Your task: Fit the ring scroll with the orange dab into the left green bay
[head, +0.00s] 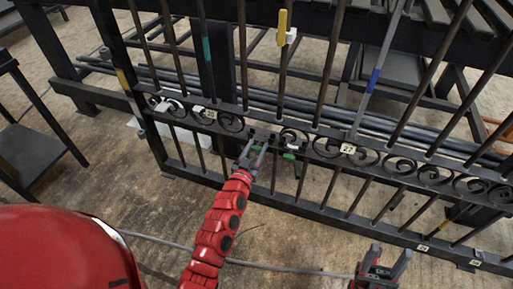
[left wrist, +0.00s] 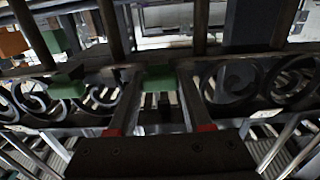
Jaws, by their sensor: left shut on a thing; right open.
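A black iron gate band (head: 395,165) carries curled scrolls. My left gripper (head: 254,153) is at a gap in this band, between a scroll on its left (head: 231,122) and a pale-edged scroll on its right (head: 292,138). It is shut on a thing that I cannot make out. In the left wrist view a green block (left wrist: 158,79) shows between its fingertips; I cannot tell whether it is held or behind. Another green block (left wrist: 68,87) is to its left. A green part (head: 289,156) shows right of the gripper. No orange dab is visible. My right gripper (head: 384,264) is open, low in front.
Upright gate bars (head: 325,60) rise above the band. A yellow handle (head: 282,28) is on one bar and a blue mark (head: 374,79) on another. A number tag (head: 347,149) sits on the band. A dark table (head: 35,150) stands at left. The floor in front is mostly clear.

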